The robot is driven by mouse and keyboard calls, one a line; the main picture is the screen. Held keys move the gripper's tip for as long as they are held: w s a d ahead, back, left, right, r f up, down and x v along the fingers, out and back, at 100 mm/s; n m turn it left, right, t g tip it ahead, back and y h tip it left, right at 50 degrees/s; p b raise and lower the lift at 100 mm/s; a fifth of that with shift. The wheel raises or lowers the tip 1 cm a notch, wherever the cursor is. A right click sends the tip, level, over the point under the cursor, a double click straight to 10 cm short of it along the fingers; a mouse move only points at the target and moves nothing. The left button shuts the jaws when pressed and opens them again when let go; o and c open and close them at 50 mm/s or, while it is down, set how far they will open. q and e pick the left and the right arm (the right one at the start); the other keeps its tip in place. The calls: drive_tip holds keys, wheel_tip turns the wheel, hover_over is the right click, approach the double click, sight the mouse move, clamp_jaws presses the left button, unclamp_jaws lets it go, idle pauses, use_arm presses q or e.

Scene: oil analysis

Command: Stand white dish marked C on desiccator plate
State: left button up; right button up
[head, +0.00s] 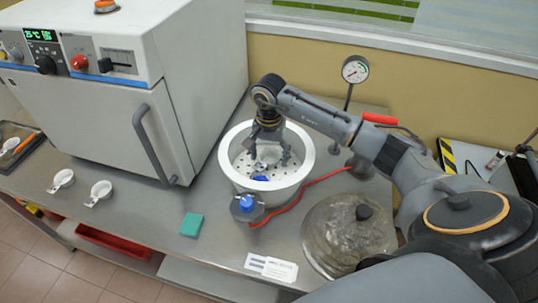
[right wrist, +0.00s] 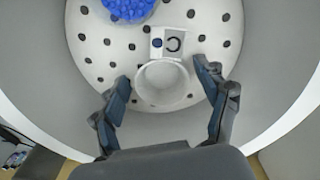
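The white dish marked C (right wrist: 163,82) appears to sit upright on the perforated desiccator plate (right wrist: 95,48), its tab with the letter facing away from my wrist. It is small and partly hidden in the head view. The plate lies inside the round white desiccator bowl (head: 238,178). My right gripper (head: 268,157) reaches down into the bowl. My left gripper is not in view.
Blue beads (right wrist: 128,8) lie near the dish. A blue-knobbed fitting (head: 246,204) and red hose (head: 300,195) are at the bowl. The clear lid (head: 335,240) lies right. Two white dishes (head: 61,180) (head: 99,192) and a green block (head: 191,224) stand left, before the oven (head: 90,110).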

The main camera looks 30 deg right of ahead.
drive_tip(key=shift+r, duration=0.4)
wheel_tip(320, 180, up, 12)
drive_tip(key=b, duration=0.3)
drive_tip(key=shift+f, duration=0.25)
